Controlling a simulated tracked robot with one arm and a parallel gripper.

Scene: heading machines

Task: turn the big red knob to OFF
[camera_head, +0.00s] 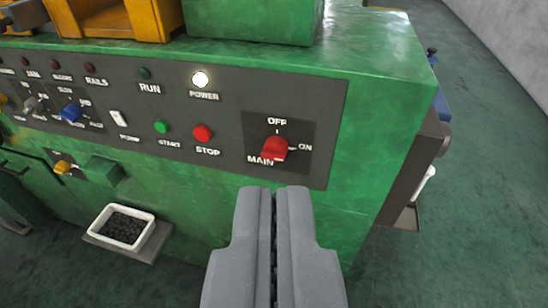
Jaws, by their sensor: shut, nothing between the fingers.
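The big red knob (274,149) sits on a dark square plate (303,133) at the right end of the grey control panel. OFF is printed above it, ON to its right and MAIN at its lower left. Its grip lies aslant and seems to point towards ON, not up to OFF. My gripper (273,190) is in the lower middle, just below the knob in the picture. Its two grey fingers are shut with nothing between them. I see no contact with the knob.
The POWER lamp (200,79) is lit white. A red STOP button (203,133) and green START button (162,127) are left of the knob. A blue knob (71,111) is farther left. A white tray (124,228) of dark pieces juts out at lower left. Open floor (470,220) lies right.

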